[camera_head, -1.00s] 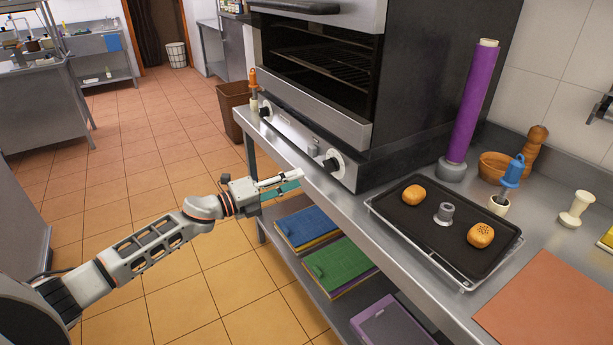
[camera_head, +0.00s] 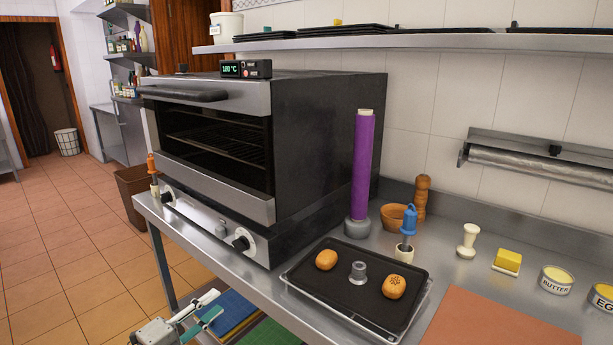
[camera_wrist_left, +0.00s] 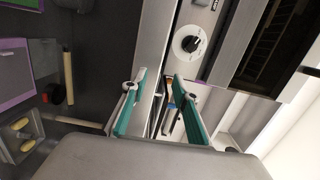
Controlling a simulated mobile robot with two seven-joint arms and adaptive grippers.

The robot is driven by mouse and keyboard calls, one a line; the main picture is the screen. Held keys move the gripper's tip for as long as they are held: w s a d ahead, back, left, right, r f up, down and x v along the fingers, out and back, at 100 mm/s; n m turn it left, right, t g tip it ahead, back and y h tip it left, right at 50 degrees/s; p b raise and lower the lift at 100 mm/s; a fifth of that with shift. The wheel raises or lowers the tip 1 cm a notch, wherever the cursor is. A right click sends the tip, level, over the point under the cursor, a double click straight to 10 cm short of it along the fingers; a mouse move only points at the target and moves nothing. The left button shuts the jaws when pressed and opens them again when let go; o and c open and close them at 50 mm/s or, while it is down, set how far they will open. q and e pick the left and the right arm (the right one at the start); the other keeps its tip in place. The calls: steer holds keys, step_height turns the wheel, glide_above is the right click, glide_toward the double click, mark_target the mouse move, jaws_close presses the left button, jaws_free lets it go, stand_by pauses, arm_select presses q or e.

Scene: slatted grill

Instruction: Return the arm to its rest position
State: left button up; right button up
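My left gripper (camera_head: 210,305) is at the bottom left of the head view, in front of the counter's front edge. In the left wrist view its two teal fingers (camera_wrist_left: 161,77) stand apart with nothing held between them. The oven's control panel and a round knob (camera_wrist_left: 188,42) show beyond the fingers there. Most of my left arm is below the head view's lower edge. My right arm and gripper are in neither view.
The oven (camera_head: 320,150) stands on the steel counter (camera_head: 285,283). A black tray (camera_head: 330,292) with two buns is right of it, near a purple roll (camera_head: 362,165). Boards (camera_head: 232,312) lie on the lower shelf beside my gripper.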

arm_select(q)
steer(key=s+d+f+n+g+y, duration=0.2)
steer(key=s+f+n, duration=0.7)
steer(key=s, duration=0.5)
steer(key=s+d+f+n+g+y, duration=0.2)
steer(key=s+d+f+n+y, duration=0.1)
steer(key=s+f+n, duration=0.7)
steer(key=s+f+y, duration=0.1)
steer(key=s+f, duration=0.2)
steer(key=s, duration=0.1)
steer(key=shift+s+d+n+y, duration=0.3)
steer(key=shift+y, duration=0.1)
